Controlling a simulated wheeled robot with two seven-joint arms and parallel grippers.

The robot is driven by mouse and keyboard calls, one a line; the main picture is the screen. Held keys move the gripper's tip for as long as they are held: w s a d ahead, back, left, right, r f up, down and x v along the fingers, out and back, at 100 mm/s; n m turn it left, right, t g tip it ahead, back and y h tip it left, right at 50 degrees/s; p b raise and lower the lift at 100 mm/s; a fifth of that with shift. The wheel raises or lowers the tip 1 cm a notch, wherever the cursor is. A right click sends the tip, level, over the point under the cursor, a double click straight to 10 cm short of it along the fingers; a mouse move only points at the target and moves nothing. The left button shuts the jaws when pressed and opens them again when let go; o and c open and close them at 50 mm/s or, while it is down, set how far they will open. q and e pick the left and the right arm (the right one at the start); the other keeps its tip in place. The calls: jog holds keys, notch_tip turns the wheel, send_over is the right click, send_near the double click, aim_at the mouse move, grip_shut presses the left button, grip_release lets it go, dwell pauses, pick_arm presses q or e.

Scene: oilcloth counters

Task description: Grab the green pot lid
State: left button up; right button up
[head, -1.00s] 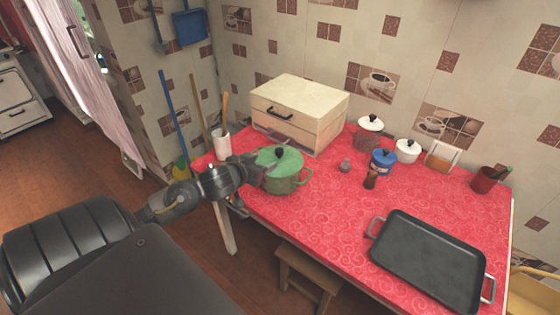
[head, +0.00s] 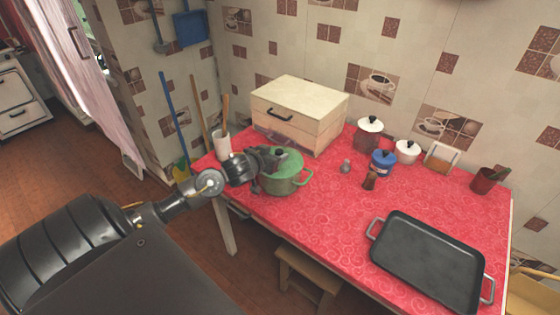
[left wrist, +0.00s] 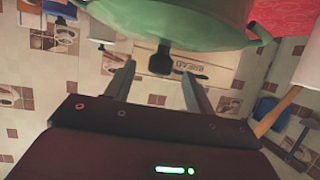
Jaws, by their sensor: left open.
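The green pot lid (head: 290,158) sits on the green pot (head: 286,183) at the left end of the red counter. Its dark knob is partly hidden behind my left gripper (head: 277,160) in the head view. In the left wrist view, which looks upside down, the lid (left wrist: 195,38) fills the top and its black knob (left wrist: 160,63) lies between the two open fingers of my left gripper (left wrist: 158,85). I cannot tell whether the fingers touch the knob. My right gripper does not show.
A cream bread box (head: 293,120) stands behind the pot. A white utensil holder (head: 221,144) is to its left. Several canisters, including a blue one (head: 383,162), stand at the back, and a dark tray (head: 430,260) lies at the right. The middle of the red counter (head: 318,215) is clear.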

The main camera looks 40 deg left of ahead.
aim_at(277, 152)
pick_arm(q)
jog(key=shift+x, duration=1.1)
jog(key=shift+r, duration=0.1)
grip_shut()
jog(key=shift+r, duration=0.5)
notch_tip(277, 152, up, 2)
jog(key=shift+r, duration=0.2)
jog(key=a+r+p+v, duration=0.1)
jog(key=v, duration=0.7)
jog(key=w+a+r+p+v, duration=0.1)
jog(key=r+p+v, duration=0.1)
jog(key=v, duration=0.6)
jog(key=shift+s, duration=0.3)
